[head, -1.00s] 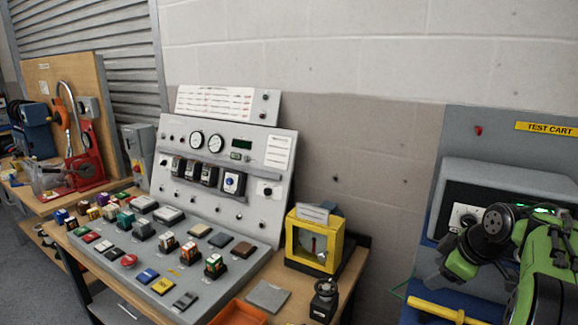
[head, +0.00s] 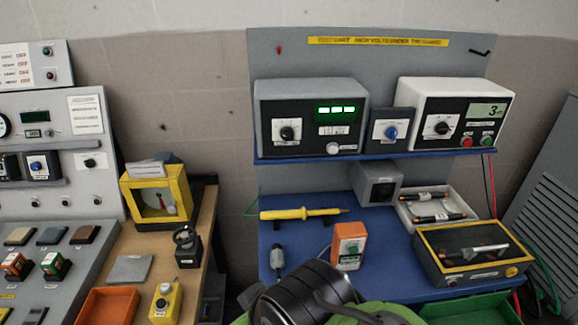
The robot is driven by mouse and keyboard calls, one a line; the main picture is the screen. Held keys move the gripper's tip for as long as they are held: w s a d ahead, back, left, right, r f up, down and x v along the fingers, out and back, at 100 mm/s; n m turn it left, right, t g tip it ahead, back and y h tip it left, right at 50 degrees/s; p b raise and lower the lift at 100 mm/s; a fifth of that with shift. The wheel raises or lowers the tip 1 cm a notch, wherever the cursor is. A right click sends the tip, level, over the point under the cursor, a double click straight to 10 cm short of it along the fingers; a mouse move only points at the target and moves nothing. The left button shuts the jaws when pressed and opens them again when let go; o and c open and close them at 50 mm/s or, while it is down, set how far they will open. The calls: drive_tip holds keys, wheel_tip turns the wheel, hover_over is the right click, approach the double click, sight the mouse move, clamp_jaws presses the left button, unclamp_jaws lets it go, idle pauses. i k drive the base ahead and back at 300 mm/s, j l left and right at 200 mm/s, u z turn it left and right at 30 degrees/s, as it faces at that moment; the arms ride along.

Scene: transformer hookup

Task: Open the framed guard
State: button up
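On the right of the blue test cart sits a low box (head: 430,268) with a yellow-framed clear cover (head: 487,240), the likeliest framed guard. The cover lies flat over the box and looks shut. A reddish-white rod shows at the cover; I cannot tell whether it is above or beneath. A second yellow-framed case (head: 129,205) with a clear front stands upright on the wooden bench at left. Black and green links of my arm show at the bottom centre, left of and nearer than the box. My gripper's fingertips do not show.
The cart holds a yellow probe (head: 290,214), an orange box (head: 349,245), a white tray (head: 405,218) with leads and a grey socket box (head: 376,184). Instruments (head: 310,118) line the shelf above. A green bin (head: 465,308) sits below the guard box. Cables hang at right.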

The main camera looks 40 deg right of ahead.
sight(503, 247)
drive_tip(key=z, duration=0.9)
drive_tip(key=k+l+z, duration=0.1)
drive_tip(key=z, duration=0.8)
drive_tip(key=l+z, duration=0.1)
drive_tip(key=z, duration=0.35)
drive_tip(key=l+z, duration=0.1)
drive_tip(key=z, duration=0.4)
drive_tip(key=i+l+u, duration=0.15)
drive_tip(key=u, duration=0.35)
drive_tip(key=i+l+u, duration=0.1)
drive_tip(key=l+u, duration=0.15)
drive_tip(key=u, duration=0.25)
drive_tip(key=l+u, duration=0.25)
drive_tip(key=u, duration=0.2)
